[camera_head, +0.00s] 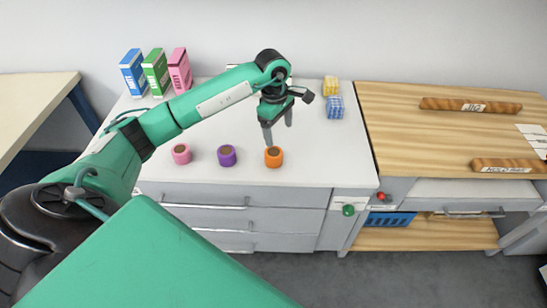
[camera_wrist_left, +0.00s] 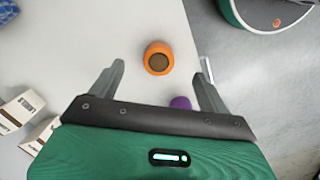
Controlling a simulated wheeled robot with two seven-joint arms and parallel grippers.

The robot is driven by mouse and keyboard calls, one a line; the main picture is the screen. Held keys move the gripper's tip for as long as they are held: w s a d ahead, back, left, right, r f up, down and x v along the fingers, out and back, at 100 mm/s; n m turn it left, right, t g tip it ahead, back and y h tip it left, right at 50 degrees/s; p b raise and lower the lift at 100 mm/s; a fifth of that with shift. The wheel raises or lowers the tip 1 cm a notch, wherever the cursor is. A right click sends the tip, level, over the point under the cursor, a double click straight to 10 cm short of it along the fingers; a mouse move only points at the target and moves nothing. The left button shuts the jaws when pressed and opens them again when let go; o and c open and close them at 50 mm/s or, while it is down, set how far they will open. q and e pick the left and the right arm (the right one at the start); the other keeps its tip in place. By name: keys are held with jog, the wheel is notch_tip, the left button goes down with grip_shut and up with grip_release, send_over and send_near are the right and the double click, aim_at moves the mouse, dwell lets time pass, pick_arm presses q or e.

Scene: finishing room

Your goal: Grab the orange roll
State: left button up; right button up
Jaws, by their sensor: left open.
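The orange roll (camera_head: 274,157) stands on the white counter top near its front edge, at the right end of a row of rolls. A purple roll (camera_head: 227,156) and a pink roll (camera_head: 181,154) stand to its left. My left gripper (camera_head: 279,136) is open and empty, pointing down above and just behind the orange roll. In the left wrist view the orange roll (camera_wrist_left: 158,58) shows between and beyond the two spread fingers (camera_wrist_left: 160,75), untouched. The purple roll (camera_wrist_left: 180,102) is partly hidden behind the gripper body there. My right gripper is not in view.
Blue, green and pink boxes (camera_head: 155,72) stand at the counter's back left. Yellow and blue checked blocks (camera_head: 333,106) lie at the back right. A wooden bench (camera_head: 430,130) adjoins on the right. The counter (camera_head: 310,165) is clear right of the orange roll.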

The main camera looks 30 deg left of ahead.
aim_at(272, 151)
pick_arm(q)
jog(key=shift+y, duration=0.6)
jog(key=f, duration=0.2)
jog(key=a+f+p, duration=0.1)
jog(key=f, duration=0.1)
jog(key=a+f, duration=0.1)
jog(key=f, duration=0.1)
jog(key=shift+s+a+f+p, duration=0.1)
jog(key=shift+a+f+p, duration=0.1)
jog(key=shift+f+p, duration=0.15)
jog(key=shift+f, duration=0.55)
jog(key=shift+d+f+p, duration=0.1)
jog(key=shift+f+p, duration=0.3)
notch_tip(272, 151, down, 4)
jog(key=shift+f+p, duration=0.1)
jog(key=shift+p, duration=0.6)
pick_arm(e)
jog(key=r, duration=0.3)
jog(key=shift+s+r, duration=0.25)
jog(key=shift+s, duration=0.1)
pick_arm(q)
jog(key=shift+c, duration=0.5)
jog(key=c, duration=1)
